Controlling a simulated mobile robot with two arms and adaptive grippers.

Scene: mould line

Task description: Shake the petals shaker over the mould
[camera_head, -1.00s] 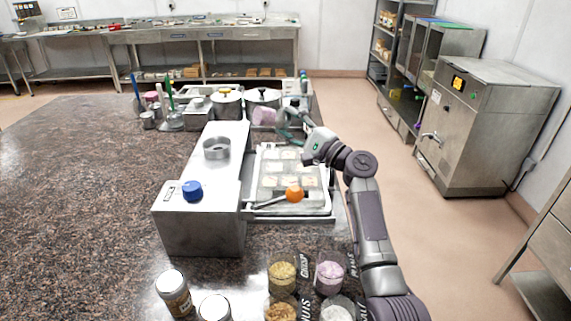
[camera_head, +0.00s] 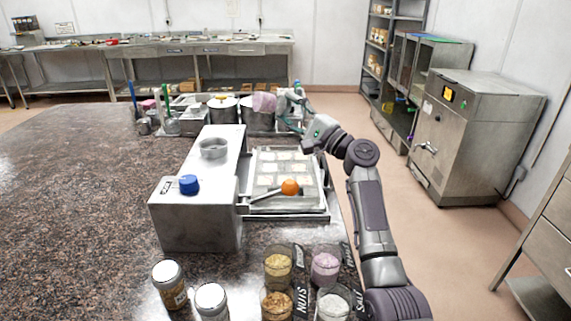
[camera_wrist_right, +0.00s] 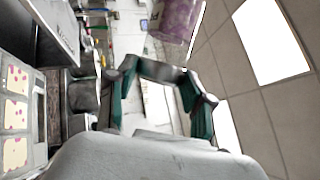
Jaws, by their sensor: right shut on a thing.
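The petals shaker (camera_head: 264,102), a pink container, is held up beyond the mould's far end, in front of the pots. My right gripper (camera_head: 284,108) is shut on it; the fingers partly hide its right side. In the right wrist view the shaker (camera_wrist_right: 178,18) shows pink with petal patterns at the top edge, beyond the gripper's fingers (camera_wrist_right: 158,68). The mould (camera_head: 309,195) lies below and nearer, with several pale filled cells. In the wrist view pink-spotted cells of the mould (camera_wrist_right: 17,112) show at the left. The shaker's tilt is hard to tell. My left gripper is out of view.
An orange-knobbed lever (camera_head: 290,187) crosses the mould's near part. A steel housing with a blue knob (camera_head: 189,184) stands left of it. Two steel pots (camera_head: 222,110) stand behind. Several topping jars (camera_head: 326,266) stand in front. The counter at left is clear.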

